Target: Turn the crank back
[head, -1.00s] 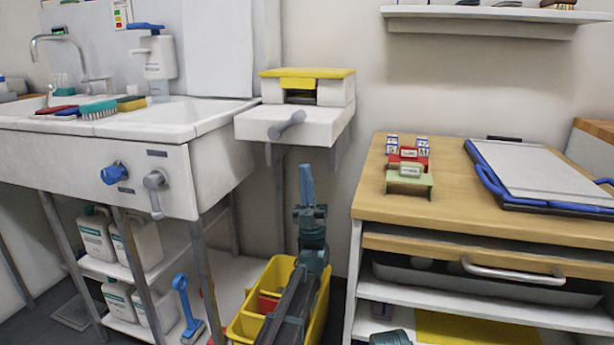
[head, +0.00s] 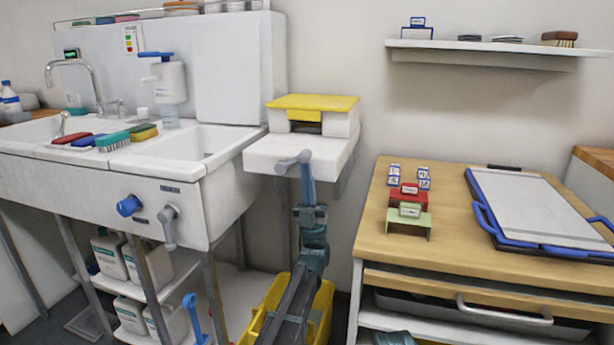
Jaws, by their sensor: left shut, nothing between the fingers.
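A grey crank (head: 289,164) sticks out from the front of the white unit with the yellow lid (head: 312,102). Its arm slopes up to the right. A second grey lever (head: 168,226) and a blue knob (head: 129,205) are on the sink front. My left gripper (head: 307,170) is shut and empty, pointing up, with its blue-grey fingertips at the right end of the crank. I cannot tell whether they touch it. My right gripper is not in view.
The sink (head: 60,172) stands to the left, with brushes on its ledge and a pump bottle (head: 166,80). A yellow bucket (head: 268,305) is below my left arm. A wooden-topped cabinet (head: 455,248) with small stands and a blue-edged board is on the right.

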